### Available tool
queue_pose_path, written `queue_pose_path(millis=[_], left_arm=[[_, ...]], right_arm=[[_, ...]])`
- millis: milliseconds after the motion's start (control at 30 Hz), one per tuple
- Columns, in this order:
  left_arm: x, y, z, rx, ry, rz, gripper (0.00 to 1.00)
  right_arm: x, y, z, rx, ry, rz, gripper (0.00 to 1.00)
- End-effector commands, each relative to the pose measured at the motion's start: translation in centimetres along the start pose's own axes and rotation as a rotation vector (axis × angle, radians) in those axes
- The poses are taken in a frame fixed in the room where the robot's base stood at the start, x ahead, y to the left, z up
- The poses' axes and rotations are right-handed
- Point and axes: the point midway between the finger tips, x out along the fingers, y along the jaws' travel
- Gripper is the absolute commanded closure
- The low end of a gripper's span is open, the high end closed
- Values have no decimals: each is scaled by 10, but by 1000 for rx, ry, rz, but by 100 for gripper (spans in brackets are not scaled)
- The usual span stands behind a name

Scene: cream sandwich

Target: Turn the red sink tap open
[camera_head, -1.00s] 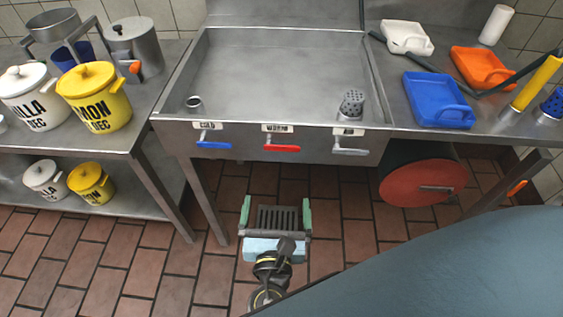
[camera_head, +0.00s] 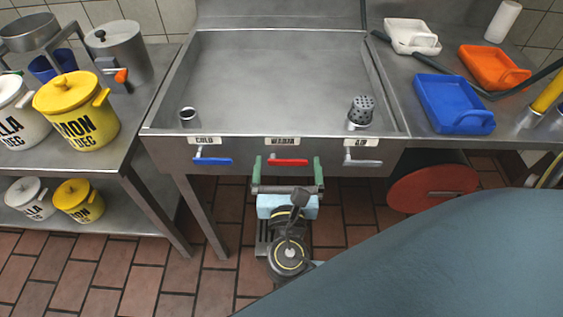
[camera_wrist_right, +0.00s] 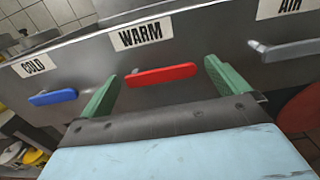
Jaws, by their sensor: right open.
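The red tap lever (camera_head: 288,162) sits on the front panel of the metal sink (camera_head: 270,140), under a label that reads WARM in the right wrist view. The lever (camera_wrist_right: 160,75) lies roughly level there. My right gripper (camera_head: 289,168) is open, with its green fingers on either side of the red lever in the head view. In the right wrist view the gripper (camera_wrist_right: 160,88) has one finger left and one right of the lever; contact cannot be told. My left gripper is not in view.
A blue lever (camera_head: 212,161) under COLD is to the left and a grey lever (camera_head: 362,162) under AIR to the right. A red disc (camera_head: 430,188) is below right. Pots stand on the left table (camera_head: 150,110); trays lie on the right counter.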

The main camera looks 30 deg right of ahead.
Motion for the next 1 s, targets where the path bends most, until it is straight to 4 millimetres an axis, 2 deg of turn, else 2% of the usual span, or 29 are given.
queue_pose_path(millis=[267,367,767,1000], left_arm=[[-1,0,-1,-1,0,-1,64],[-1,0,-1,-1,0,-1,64],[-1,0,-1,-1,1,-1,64],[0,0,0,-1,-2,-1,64]], right_arm=[[1,-1,0,0,0,0,0],[1,-1,0,0,0,0,10],[1,-1,0,0,1,-1,63],[1,4,-1,18,1,11,63]])
